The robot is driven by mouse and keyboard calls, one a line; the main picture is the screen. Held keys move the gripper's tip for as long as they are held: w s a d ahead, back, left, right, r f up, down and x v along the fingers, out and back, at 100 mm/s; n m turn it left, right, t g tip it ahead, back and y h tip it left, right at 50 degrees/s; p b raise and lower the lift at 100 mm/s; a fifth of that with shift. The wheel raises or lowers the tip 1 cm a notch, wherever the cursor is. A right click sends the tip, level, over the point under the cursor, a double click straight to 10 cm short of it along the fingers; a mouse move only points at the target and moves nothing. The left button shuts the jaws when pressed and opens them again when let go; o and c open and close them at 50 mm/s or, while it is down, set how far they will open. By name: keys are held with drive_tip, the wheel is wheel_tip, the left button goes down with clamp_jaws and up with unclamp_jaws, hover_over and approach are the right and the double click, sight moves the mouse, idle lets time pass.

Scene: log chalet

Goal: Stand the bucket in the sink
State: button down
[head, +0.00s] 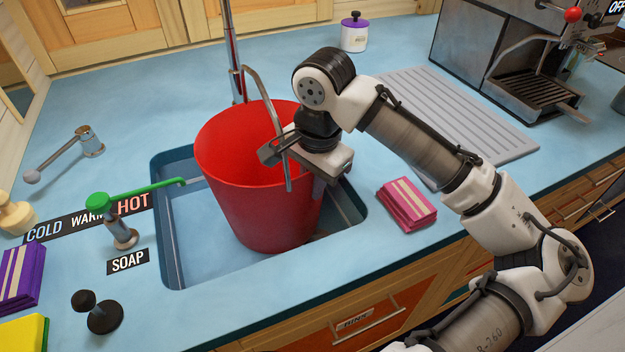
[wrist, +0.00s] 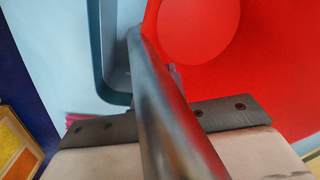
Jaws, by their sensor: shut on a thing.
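The red bucket (head: 262,205) is upright and empty as far as I see, with its lower part inside the blue sink (head: 190,275). I cannot tell whether its base touches the sink floor. Its grey metal handle (head: 262,90) is raised over the rim. My gripper (head: 280,150) is at the bucket's right rim, shut on the handle. In the wrist view the handle (wrist: 160,110) crosses close to the camera, with the red bucket (wrist: 265,60) behind it and a sink edge (wrist: 97,60) at upper left. The far side of the sink is hidden by the bucket.
A tall tap pipe (head: 231,45) rises behind the bucket. A green-handled soap tap (head: 120,205) reaches over the sink's left edge. Pink sponges (head: 407,203) lie right of the sink, before a ribbed drainboard (head: 465,125). A coffee machine (head: 510,60) stands at the back right.

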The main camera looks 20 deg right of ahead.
drive_tip(key=c, duration=1.4)
unclamp_jaws()
drive_tip(key=shift+c, duration=0.2)
drive_tip(key=r, duration=0.8)
drive_tip(key=s+r, duration=0.1)
drive_tip(key=r, duration=0.3)
drive_tip(key=shift+d, duration=0.3)
